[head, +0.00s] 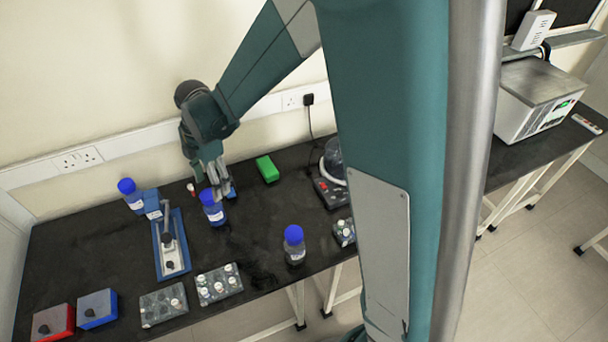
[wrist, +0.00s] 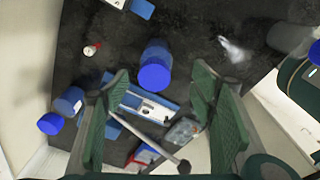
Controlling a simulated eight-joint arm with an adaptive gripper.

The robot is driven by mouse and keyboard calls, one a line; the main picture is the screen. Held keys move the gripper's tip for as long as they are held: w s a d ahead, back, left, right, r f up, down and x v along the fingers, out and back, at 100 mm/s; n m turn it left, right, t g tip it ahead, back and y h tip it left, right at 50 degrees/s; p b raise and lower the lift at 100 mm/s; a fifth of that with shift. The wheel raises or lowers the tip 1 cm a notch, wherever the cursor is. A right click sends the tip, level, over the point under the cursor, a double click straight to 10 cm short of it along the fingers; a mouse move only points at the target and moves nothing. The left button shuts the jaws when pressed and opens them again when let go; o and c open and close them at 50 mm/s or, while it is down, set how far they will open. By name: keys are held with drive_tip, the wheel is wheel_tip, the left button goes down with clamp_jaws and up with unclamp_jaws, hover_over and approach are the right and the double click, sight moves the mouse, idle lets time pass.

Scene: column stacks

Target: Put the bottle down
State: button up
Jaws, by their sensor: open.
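A blue-capped bottle (head: 213,213) with a white label stands upright on the black bench, just below my gripper (head: 213,180). In the wrist view its blue cap (wrist: 155,76) lies between and just beyond the tips of my gripper (wrist: 160,72). The two green fingers are spread wide and hold nothing. There is a visible gap between each finger and the cap.
Other blue-capped bottles stand at the left (head: 132,198) and front right (head: 294,250). A blue-based stand (head: 172,255) is close to the left. Vial racks (head: 218,286) line the front edge. A green box (head: 267,168) is behind right. Bench right of the bottle is clear.

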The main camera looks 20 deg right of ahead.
sight(293, 234)
drive_tip(key=s+d+r+m+t, duration=0.4)
drive_tip(key=s+d+r+m, duration=0.6)
drive_tip(key=d+r+m, duration=0.3)
drive_tip(key=s+d+r+m+t, duration=0.1)
drive_tip(key=s+d+r+m, duration=0.1)
drive_tip(key=s+d+m, duration=0.2)
drive_tip(key=s+d+r+m+t+h, duration=0.1)
drive_tip(key=s+d+r+m+t, duration=0.1)
drive_tip(key=s+d+m, duration=0.3)
drive_tip(key=shift+s+d+r+m+t, duration=0.3)
drive_tip(key=shift+s+m, duration=0.6)
drive_tip(key=shift+s, duration=1.4)
drive_tip(key=shift+o, duration=0.5)
drive_tip(key=shift+f, duration=0.1)
